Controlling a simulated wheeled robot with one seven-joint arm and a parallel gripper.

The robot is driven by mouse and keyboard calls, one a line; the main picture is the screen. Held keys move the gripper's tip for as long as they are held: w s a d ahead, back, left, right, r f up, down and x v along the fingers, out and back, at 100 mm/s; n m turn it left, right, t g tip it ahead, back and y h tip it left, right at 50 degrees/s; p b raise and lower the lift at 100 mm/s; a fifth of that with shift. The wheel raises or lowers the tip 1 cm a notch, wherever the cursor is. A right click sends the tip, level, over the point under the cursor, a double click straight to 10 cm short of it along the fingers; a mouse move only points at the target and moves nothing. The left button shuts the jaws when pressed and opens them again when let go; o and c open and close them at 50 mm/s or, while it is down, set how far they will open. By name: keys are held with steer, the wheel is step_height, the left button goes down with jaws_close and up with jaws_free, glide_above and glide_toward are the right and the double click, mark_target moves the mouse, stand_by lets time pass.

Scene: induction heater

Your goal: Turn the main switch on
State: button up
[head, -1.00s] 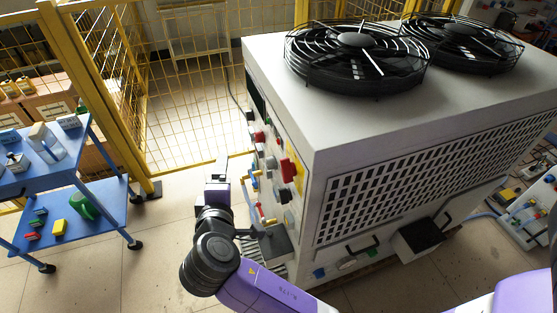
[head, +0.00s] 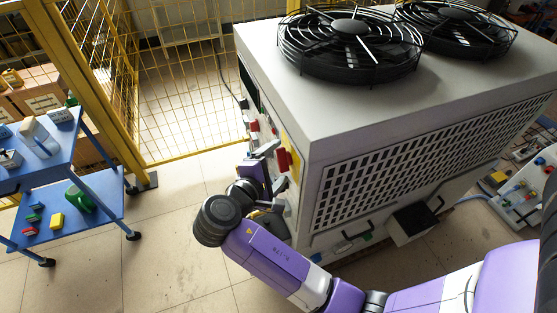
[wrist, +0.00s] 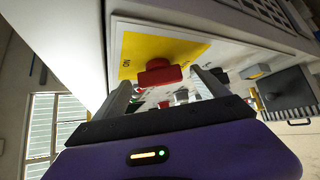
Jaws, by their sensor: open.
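The main switch is a red knob (wrist: 160,74) on a yellow plate (wrist: 135,48) on the heater's panel. Lettering that seems to read ON shows at the plate's left in the wrist view. In the head view the red knob (head: 284,161) sits near the panel's front corner. My gripper (wrist: 164,86) is open, with one finger on each side of the knob in the wrist view. I cannot tell whether the fingers touch it. In the head view my gripper (head: 266,150) is close against the panel, just left of the knob, and hides some controls.
The white heater cabinet (head: 300,105) with two black fans on top fills the right. More knobs and a grey box (wrist: 287,90) lie beyond the switch. A blue cart (head: 100,210) and yellow fence (head: 190,155) stand left. The floor between is clear.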

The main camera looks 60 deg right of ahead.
steer(key=shift+d+f, duration=0.2)
steer(key=shift+d, duration=0.3)
steer(key=shift+c, duration=0.2)
steer(key=c, duration=1.3)
steer(key=shift+c, duration=0.2)
